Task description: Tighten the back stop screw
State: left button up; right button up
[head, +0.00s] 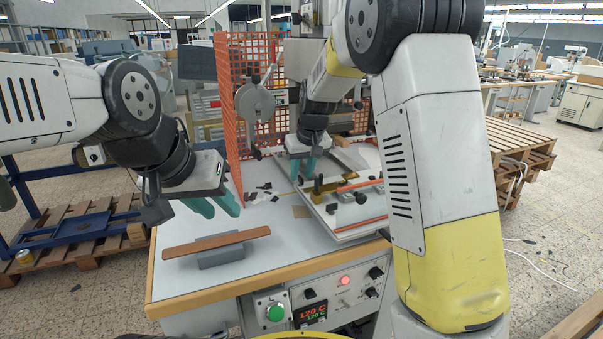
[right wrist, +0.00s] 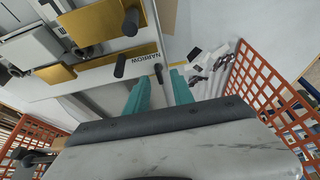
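A white stamping bed plate (head: 350,232) carries brass and steel parts and several black knobs. One black knob (right wrist: 158,72) shows at the plate's edge in the right wrist view, just beyond the gap between my right fingertips; whether they touch it is unclear. I cannot tell for sure which knob is the back stop screw. My right gripper (head: 303,170) points down at the plate's back left, its teal fingers apart; it also shows in the right wrist view (right wrist: 159,82). My left gripper (head: 220,210) is open and empty above the table, left of the plate.
A brown bar on a grey block (head: 220,249) stands at the table's front left. Small black pieces (head: 263,188) lie behind it. An orange mesh guard (head: 250,70) stands behind. The press's control panel (head: 325,300) is at the front.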

jog(key=shift+w+f, duration=0.15)
jog(key=shift+f, duration=0.35)
jog(key=shift+c, duration=0.4)
grip_shut()
